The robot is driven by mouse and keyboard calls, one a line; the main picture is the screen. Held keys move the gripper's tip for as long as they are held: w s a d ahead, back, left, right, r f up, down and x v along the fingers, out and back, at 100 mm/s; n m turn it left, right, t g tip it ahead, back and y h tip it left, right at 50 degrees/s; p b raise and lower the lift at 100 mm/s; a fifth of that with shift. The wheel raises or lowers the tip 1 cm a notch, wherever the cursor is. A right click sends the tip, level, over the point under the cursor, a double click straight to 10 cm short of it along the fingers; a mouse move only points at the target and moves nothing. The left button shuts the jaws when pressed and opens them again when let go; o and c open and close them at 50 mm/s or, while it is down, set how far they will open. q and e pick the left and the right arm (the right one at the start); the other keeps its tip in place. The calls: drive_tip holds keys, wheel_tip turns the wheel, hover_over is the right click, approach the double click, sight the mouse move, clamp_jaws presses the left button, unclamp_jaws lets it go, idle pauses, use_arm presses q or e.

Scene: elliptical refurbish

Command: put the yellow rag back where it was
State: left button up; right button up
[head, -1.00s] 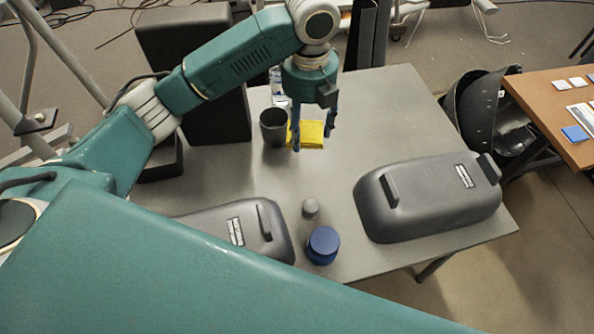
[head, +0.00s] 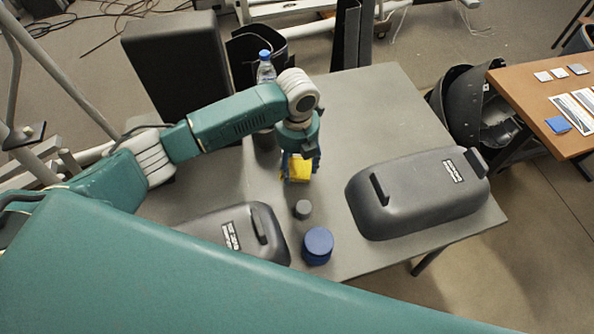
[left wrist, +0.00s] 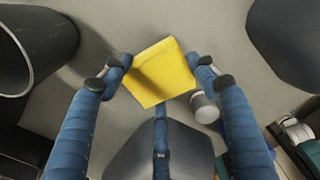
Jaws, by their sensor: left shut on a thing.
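The yellow rag (head: 300,168) is folded into a thick square and hangs tilted between the fingers of my left gripper (head: 302,173). In the left wrist view the rag (left wrist: 160,72) is pinched at its left and right edges by the blue fingertips. The left gripper is shut on it over the grey table (head: 340,110), behind the small grey cylinder (head: 302,209). The exact height of the rag above the table is hard to tell. My right gripper is not in view.
A blue round container (head: 318,246) stands in front of the small cylinder. Dark grey shells lie at right (head: 420,195) and at left (head: 235,235). A clear bottle (head: 265,70) stands at the back. A dark cup shows in the left wrist view (left wrist: 30,50). The table's back right is clear.

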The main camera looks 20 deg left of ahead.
sight(297, 173)
use_arm(q)
drive_tip(key=shift+f, duration=1.95)
drive_tip(key=shift+f, duration=0.2)
drive_tip(key=o, duration=1)
drive_tip(key=shift+r, duration=0.15)
wheel_tip(297, 173, up, 12)
drive_tip(key=shift+r+b, duration=0.1)
drive_tip(key=shift+b, duration=0.25)
